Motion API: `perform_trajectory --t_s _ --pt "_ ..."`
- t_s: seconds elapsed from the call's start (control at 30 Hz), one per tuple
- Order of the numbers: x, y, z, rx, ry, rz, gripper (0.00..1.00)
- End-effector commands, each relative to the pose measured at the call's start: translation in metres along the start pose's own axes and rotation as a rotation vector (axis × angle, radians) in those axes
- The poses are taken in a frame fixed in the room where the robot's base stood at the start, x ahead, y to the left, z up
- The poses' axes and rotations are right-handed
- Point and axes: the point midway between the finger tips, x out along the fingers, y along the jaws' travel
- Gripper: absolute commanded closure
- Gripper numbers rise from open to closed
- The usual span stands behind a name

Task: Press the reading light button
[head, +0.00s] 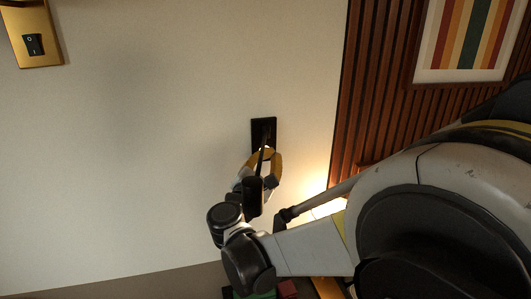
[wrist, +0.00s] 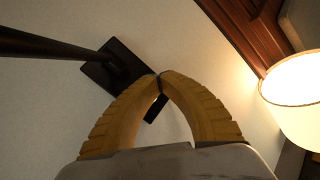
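A black wall plate (head: 264,126) is on the pale wall in the middle of the head view; it also shows in the wrist view (wrist: 101,72). A dark rod (wrist: 45,45) sticks out from it. It looks like the reading light's mount, and I cannot make out a separate button on it. My gripper (head: 266,152) has yellow fingers just below the plate in the head view. In the wrist view the fingertips (wrist: 159,75) meet with nothing between them and overlap the plate's lower right part, hiding some of it. I cannot tell whether they touch it.
A brass plate with a black rocker switch (head: 33,44) is on the wall at upper left. A lit lamp with a pale shade (wrist: 299,92) stands close on the right. Wooden slats (head: 385,75) and a striped picture (head: 465,36) are at right.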

Motion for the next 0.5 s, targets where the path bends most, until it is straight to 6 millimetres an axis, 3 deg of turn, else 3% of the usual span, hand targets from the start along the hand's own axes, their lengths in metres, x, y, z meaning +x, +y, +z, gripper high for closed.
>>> perform_trajectory --t_s 0.33,0.5 --pt "-0.003 -0.002 0.002 0.000 0.000 0.000 1.00" --pt "-0.015 -0.007 0.007 0.000 0.001 0.001 1.00"
